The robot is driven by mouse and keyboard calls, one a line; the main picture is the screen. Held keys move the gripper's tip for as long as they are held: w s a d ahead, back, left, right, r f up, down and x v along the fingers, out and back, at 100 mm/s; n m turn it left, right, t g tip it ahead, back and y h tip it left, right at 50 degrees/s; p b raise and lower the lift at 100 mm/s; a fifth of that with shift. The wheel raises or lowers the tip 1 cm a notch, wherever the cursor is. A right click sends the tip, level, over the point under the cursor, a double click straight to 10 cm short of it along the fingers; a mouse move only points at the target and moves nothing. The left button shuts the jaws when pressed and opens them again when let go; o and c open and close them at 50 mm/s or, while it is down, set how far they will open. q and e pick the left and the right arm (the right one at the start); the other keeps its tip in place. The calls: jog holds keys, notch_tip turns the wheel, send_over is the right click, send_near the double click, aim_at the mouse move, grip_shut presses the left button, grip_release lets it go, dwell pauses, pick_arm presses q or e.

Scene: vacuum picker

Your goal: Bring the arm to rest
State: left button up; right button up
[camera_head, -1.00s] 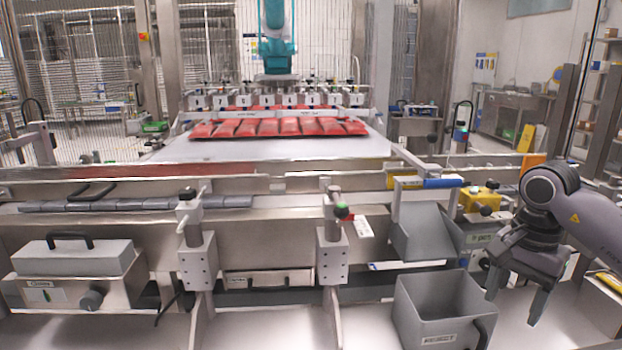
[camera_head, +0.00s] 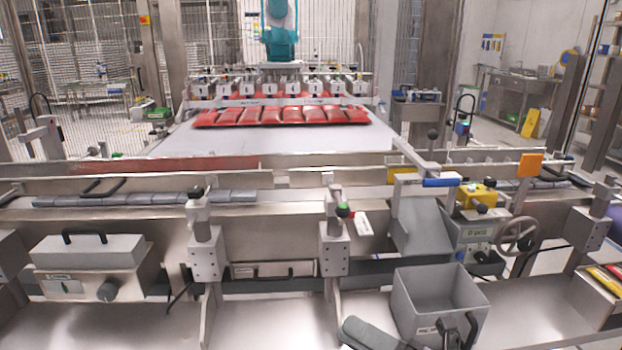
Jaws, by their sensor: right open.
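My right gripper (camera_head: 395,332) is low at the bottom edge of the head view, in front of the grey open bin (camera_head: 434,304). Only its dark grey finger parts show, set apart with nothing between them. The rest of my right arm is below the picture or hidden. I cannot tell whether the gripper touches the bin. My left gripper is not in view.
A grey chute (camera_head: 422,225) hangs behind the bin. A handwheel (camera_head: 516,235) and a yellow block (camera_head: 477,195) are at the right. Two upright posts (camera_head: 205,252) (camera_head: 333,248) stand on the machine's front. Red packs (camera_head: 280,116) lie on the far belt.

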jog(key=s+d+f+m+t+h+p, duration=0.1)
jog(key=d+f+m+t+h, duration=0.35)
jog(key=m, duration=0.65)
jog(key=s+d+f+m+t+h+p, duration=0.15)
jog(key=d+f+m+h, duration=0.25)
jog(key=f+m+h, duration=0.55)
jog(key=s+d+f+m+g+h, duration=0.1)
jog(key=s+d+f+m+g, duration=0.1)
jog(key=s+f+m, duration=0.2)
jog(key=s+d+f+m+g+h, duration=0.1)
jog(key=s+d+f+m+g, duration=0.1)
jog(key=s+m, duration=0.6)
jog(key=shift+d+f+m+g+h+p, duration=0.4)
jog(key=shift+f+m+g, duration=0.3)
jog(key=shift+f, duration=0.2)
jog(key=shift+c, duration=0.4)
jog(key=c, duration=0.3)
jog(key=shift+w+a, duration=0.1)
jog(key=shift+a, duration=0.05)
